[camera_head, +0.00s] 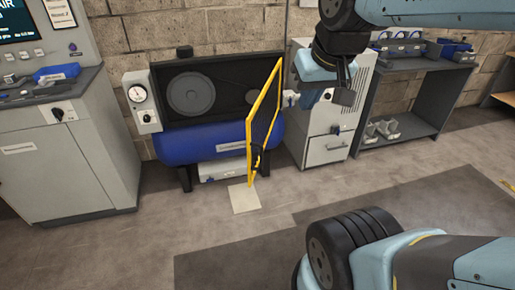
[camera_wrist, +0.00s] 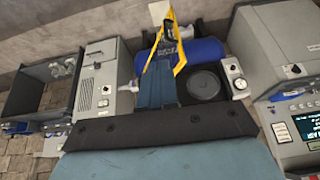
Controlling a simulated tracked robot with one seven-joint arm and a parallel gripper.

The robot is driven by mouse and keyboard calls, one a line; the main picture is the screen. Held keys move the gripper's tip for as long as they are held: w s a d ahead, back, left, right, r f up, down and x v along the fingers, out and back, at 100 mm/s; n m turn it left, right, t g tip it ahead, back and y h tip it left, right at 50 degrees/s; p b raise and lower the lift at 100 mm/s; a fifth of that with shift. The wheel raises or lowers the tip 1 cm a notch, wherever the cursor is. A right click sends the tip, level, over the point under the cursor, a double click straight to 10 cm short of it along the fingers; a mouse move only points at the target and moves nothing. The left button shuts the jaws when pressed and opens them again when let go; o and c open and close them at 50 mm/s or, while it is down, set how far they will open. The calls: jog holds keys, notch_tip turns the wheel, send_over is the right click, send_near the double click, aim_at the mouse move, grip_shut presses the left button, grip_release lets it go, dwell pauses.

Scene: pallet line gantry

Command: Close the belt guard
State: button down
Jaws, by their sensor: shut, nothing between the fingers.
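The belt guard (camera_head: 264,122) is a dark panel in a yellow frame. It stands swung out from the right end of the compressor's black housing (camera_head: 235,74), leaving the pulley wheel (camera_head: 191,93) uncovered. Below the housing is a blue tank (camera_head: 190,143). In the wrist view, the guard (camera_wrist: 168,48) shows near the top middle, partly hidden behind my fingers, with the pulley wheel (camera_wrist: 203,83) to its right. My gripper (camera_head: 344,92) is shut and empty, in the air to the right of the guard. It appears apart from the guard.
A grey cabinet (camera_head: 325,145) stands right of the compressor, behind my gripper. A dark shelf unit (camera_head: 410,105) is farther right. A grey console (camera_head: 65,160) stands at the left. A pale sheet (camera_head: 244,198) lies below the guard. The floor in front is clear.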

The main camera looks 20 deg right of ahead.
jog(key=w+f+m+g+y, duration=0.7)
jog(key=w+f+m+y, duration=0.3)
jog(key=w+f, duration=0.65)
jog(key=m+t+y, duration=0.5)
jog(key=m+t, duration=0.6)
jog(key=m, duration=0.3)
send_near(254, 154)
jog(key=x, duration=0.6)
jog(key=shift+a+r, duration=0.25)
jog(key=shift+a, duration=0.25)
